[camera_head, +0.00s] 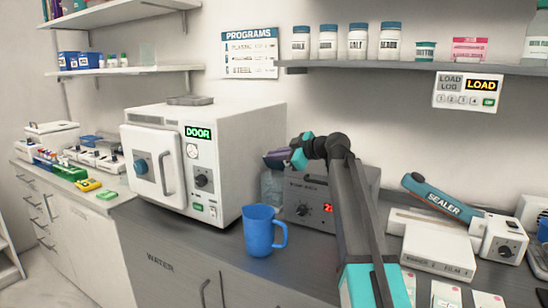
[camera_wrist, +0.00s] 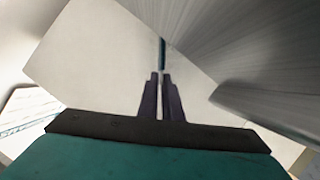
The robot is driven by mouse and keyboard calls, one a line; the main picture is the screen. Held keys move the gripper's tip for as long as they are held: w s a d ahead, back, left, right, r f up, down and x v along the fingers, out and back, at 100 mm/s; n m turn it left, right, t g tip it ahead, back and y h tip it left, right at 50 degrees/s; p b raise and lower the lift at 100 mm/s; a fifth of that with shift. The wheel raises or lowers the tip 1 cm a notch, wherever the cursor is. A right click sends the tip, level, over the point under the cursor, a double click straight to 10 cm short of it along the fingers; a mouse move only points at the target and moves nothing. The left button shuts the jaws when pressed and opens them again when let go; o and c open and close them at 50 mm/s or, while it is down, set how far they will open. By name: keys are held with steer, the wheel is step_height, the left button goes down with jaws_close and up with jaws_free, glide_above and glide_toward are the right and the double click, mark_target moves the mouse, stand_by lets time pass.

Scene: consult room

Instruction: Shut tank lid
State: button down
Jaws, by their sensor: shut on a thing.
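A flat grey lid (camera_head: 190,100) lies on top of the white steriliser (camera_head: 250,130); I take it for the tank lid, and it looks flat, but I cannot tell if it is fully seated. My gripper (camera_head: 270,158) is by the steriliser's right side, lower than that lid and apart from it. In the wrist view my gripper (camera_wrist: 161,75) has its dark fingers nearly together. A thin teal strip (camera_wrist: 162,53) stands at the fingertips against a white surface; it seems to be what they hold. The contact itself is hard to see.
A blue mug (camera_head: 260,232) stands at the counter's front. A clear container (camera_head: 271,188) and a grey box with a red display (camera_head: 310,205) stand beyond it. A sealer (camera_head: 440,196) is at right. A shelf (camera_head: 420,67) with jars runs above. Free counter (camera_head: 215,237) shows left of the mug.

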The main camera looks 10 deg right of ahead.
steer(key=shift+s+f, duration=0.1)
steer(key=shift+f, duration=0.15)
steer(key=c, duration=2.1)
jaws_free()
steer(key=shift+o, duration=0.6)
steer(key=shift+r, duration=0.1)
steer(key=shift+d, duration=0.1)
steer(key=v, duration=1.3)
steer(key=shift+s+d+r, duration=0.2)
steer(key=shift+s+r, duration=0.05)
steer(key=shift+s, duration=0.05)
